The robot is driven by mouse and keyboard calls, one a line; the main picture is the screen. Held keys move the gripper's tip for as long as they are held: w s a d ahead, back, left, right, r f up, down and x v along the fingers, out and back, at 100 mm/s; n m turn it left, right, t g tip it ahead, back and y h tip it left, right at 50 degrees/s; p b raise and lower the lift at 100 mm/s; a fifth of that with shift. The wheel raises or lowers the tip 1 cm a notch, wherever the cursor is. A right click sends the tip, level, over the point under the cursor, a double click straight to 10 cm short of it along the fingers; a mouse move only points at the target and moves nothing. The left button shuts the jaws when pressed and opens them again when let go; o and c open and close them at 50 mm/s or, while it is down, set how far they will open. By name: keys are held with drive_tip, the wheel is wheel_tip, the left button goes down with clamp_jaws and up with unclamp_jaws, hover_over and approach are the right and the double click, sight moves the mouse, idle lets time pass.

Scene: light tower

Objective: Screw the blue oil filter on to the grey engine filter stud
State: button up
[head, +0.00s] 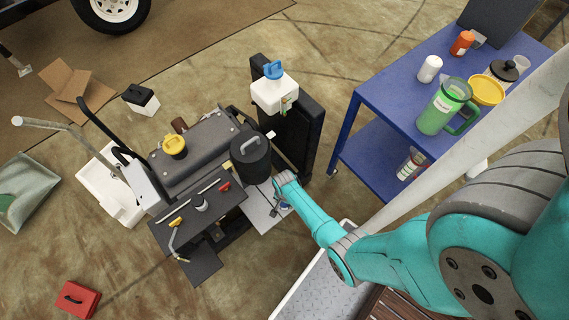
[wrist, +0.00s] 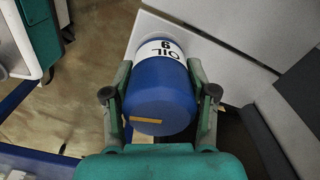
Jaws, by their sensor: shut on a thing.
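The blue oil filter (wrist: 162,98) with a white "OIL" label fills the middle of the wrist view. My gripper (wrist: 160,72) is shut on it, one finger on each side. In the head view a small bit of blue shows beside my gripper (head: 282,203), low at the right side of the dark grey engine (head: 203,150). The filter's far end faces a pale grey surface (wrist: 228,38). I cannot see the filter stud, and cannot tell whether the filter touches anything there.
A blue table (head: 385,105) with a green jug (head: 445,105) and other containers stands to the right. A black canister (head: 250,160) and a tall black block (head: 290,135) stand close to my gripper. A red box (head: 77,299) lies on the floor at lower left.

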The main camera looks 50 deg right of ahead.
drive_tip(key=m, duration=0.5)
idle(0.3)
drive_tip(key=m, duration=0.5)
drive_tip(key=shift+s+f, duration=0.1)
drive_tip(key=shift+f, duration=0.05)
drive_tip(key=m, duration=0.5)
idle(0.4)
drive_tip(key=shift+m, duration=0.3)
